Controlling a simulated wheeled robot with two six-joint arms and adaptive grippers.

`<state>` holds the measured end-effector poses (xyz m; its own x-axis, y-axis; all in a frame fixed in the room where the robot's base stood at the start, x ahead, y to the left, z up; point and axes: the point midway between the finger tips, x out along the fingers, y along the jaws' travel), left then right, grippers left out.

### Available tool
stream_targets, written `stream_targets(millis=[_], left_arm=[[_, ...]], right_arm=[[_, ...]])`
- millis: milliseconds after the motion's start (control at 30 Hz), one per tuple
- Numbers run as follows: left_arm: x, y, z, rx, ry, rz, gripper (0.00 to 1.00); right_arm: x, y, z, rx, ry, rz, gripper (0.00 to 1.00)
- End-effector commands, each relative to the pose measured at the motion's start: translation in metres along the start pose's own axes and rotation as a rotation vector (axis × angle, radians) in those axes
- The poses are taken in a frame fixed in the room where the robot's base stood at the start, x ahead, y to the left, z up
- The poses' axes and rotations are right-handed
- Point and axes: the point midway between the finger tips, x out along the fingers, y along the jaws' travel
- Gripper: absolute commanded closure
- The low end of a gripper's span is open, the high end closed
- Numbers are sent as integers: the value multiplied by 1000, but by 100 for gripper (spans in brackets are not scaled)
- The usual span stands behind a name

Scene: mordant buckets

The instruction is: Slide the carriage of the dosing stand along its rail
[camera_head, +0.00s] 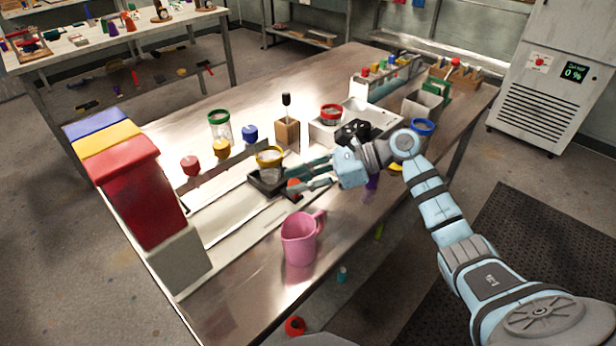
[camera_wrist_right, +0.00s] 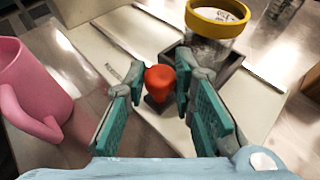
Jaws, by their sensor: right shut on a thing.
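The dosing stand has a pale rail (camera_head: 215,217) lying along the steel table. Its dark carriage (camera_head: 258,187) sits on the rail toward its right end, bearing a clear jar with a yellow rim (camera_head: 270,163). A red-orange knob (camera_wrist_right: 159,78) stands at the carriage's near side. My right gripper (camera_head: 296,178) reaches in from the right and is shut on the knob. In the right wrist view its teal-padded fingers flank the knob, and the yellow-rimmed jar (camera_wrist_right: 214,30) stands just beyond. My left gripper is in neither view.
A pink jug (camera_head: 298,240) stands close in front of the rail. A dispenser with red, yellow and blue tops (camera_head: 143,205) rises at the rail's left end. A wooden block (camera_head: 287,132) stands behind.

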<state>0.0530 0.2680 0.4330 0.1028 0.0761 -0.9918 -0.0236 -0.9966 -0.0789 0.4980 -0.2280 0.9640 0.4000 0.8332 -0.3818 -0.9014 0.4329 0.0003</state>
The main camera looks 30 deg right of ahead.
Motion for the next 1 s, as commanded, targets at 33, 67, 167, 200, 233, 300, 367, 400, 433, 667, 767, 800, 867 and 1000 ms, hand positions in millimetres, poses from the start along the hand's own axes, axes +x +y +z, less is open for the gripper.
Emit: stream_targets(millis=[33, 67, 167, 200, 233, 300, 367, 400, 433, 667, 767, 800, 867, 1000], left_arm=[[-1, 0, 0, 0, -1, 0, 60], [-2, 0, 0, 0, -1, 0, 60], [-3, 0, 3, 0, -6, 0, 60], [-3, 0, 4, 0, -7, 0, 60], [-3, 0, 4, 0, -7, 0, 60], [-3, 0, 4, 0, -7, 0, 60], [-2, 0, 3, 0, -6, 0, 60], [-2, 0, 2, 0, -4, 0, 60], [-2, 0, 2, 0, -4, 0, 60], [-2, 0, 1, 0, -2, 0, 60], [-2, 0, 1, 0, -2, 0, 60], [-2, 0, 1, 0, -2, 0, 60], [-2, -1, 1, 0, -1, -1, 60], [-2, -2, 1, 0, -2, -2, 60]], right_arm=[[8, 4, 3, 1, -2, 2, 100], [12, 6, 5, 1, -2, 2, 100], [19, 11, 8, 4, -1, -2, 100], [20, 12, 8, 4, -2, -3, 100], [21, 12, 9, 3, -1, -3, 100], [21, 12, 9, 3, -1, -4, 100], [21, 12, 9, 3, -1, -3, 100], [22, 12, 9, 2, -1, -2, 100], [22, 12, 9, 2, -1, -2, 100], [23, 12, 10, 2, -1, -1, 56], [23, 12, 10, 2, -1, -1, 56], [23, 12, 9, 2, -1, -1, 56], [22, 12, 9, 2, -1, -1, 56], [11, 11, 8, 1, 2, -4, 56]])
